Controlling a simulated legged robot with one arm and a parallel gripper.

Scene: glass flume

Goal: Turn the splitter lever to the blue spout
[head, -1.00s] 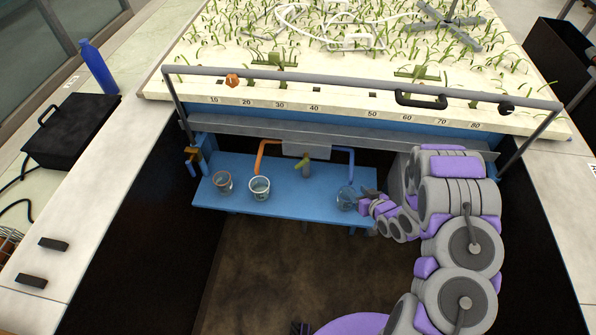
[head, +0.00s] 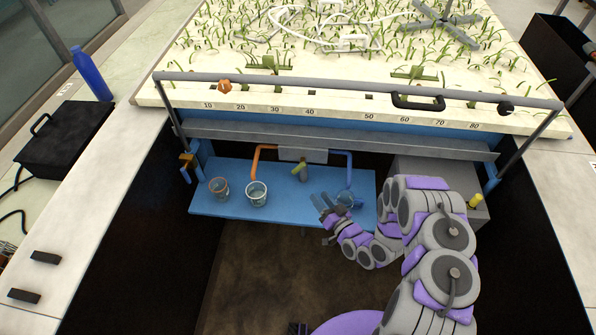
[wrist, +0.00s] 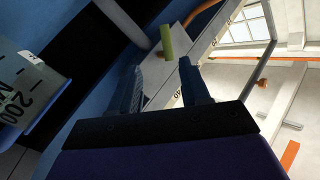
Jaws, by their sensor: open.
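The splitter is a grey box (head: 312,155) under the flume's edge, with a short yellow-green lever (head: 300,170) at its front. The lever also shows in the wrist view (wrist: 166,42), just beyond my fingertips and roughly between them. An orange spout (head: 256,158) comes off the box's left and a blue spout (head: 349,168) off its right. In the head view the lever hangs near the middle, tilted slightly left at its lower end. My gripper (head: 322,201) is open and empty, below and right of the lever, apart from it; its fingers (wrist: 161,68) straddle nothing.
A blue shelf (head: 285,208) bears a beaker at the left (head: 219,188), one under the orange spout (head: 257,194), and one under the blue spout (head: 357,200), close by my gripper. A grey box (head: 466,207) stands to the right. A rail (head: 320,82) runs above.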

